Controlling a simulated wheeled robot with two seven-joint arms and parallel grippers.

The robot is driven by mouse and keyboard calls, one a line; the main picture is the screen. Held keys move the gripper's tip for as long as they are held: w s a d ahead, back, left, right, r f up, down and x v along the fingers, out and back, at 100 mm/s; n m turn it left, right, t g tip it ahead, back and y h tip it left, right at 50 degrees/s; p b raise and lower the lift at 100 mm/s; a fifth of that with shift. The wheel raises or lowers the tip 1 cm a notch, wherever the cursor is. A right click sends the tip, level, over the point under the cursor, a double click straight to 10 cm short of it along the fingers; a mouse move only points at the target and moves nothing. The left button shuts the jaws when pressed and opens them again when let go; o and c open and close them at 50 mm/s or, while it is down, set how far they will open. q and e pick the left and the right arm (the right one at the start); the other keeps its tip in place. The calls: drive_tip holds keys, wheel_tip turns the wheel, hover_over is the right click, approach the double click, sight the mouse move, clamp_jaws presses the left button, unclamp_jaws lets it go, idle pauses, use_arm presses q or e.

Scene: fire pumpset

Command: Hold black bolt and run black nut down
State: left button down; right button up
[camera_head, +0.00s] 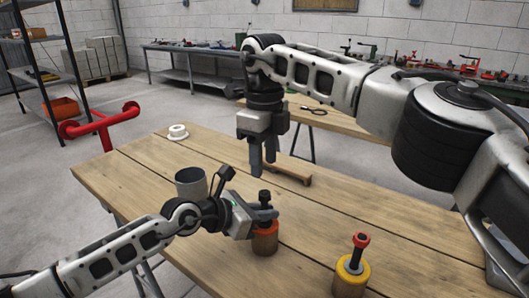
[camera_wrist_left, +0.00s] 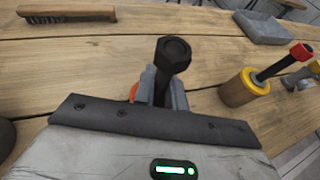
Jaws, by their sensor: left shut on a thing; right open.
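A black bolt (camera_head: 264,207) stands upright in a wooden block with an orange-red top (camera_head: 265,240) on the bench. A black hexagonal piece, the nut or bolt head, (camera_head: 264,195) tops it; I cannot tell which. In the left wrist view this hexagonal top (camera_wrist_left: 174,50) rises between the fingers. My left gripper (camera_head: 264,214), also in the left wrist view (camera_wrist_left: 163,90), is shut on the black bolt below that top. My right gripper (camera_head: 263,160) is open and empty, fingers pointing down, above and behind the bolt, apart from it.
A red-topped bolt (camera_head: 361,241) stands in a yellow-topped block (camera_head: 352,273) to the right. A grey cup (camera_head: 191,185) stands left of the left gripper. A wooden-handled brush (camera_head: 288,174) lies behind. A white ring part (camera_head: 178,132) sits at the far left.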

sight(265, 192)
drive_tip(key=n, duration=0.5)
drive_tip(key=shift+r, duration=0.2)
drive_tip(key=n, duration=0.7)
drive_tip(key=shift+r, duration=0.2)
drive_tip(key=shift+f, duration=4.05)
clamp_jaws()
drive_tip(key=m, duration=1.3)
